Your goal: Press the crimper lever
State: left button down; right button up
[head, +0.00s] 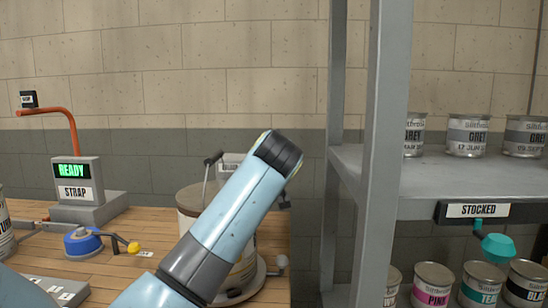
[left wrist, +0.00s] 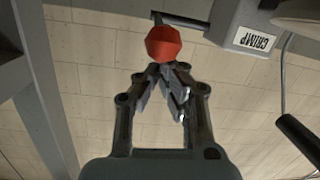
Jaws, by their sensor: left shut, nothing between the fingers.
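The crimper shows in the left wrist view as a grey box with a CRIMP label (left wrist: 255,40) at the upper right. Its dark lever rod ends in a red faceted knob (left wrist: 163,44). My left gripper (left wrist: 168,75) is shut and empty, with its fingertips right at the knob's lower edge in that view. I cannot tell whether they touch it. In the head view my left arm reaches up from the bottom and hides most of the crimper, the red knob and the gripper. My right gripper is in neither view.
A large can (head: 190,198) stands on the wooden bench behind my arm. A STRAP device (head: 77,190) reading READY and a blue tool with a yellow knob (head: 84,242) are left. A grey shelf (head: 425,180) with several cans stands right.

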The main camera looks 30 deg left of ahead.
pick_arm(q)
jog(key=b+v, duration=0.1)
jog(key=v, duration=0.8)
jog(key=shift+s+r, duration=0.2)
jog(key=shift+s, duration=0.05)
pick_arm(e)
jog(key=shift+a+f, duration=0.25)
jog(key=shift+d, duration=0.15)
pick_arm(q)
jog(key=shift+d, duration=0.1)
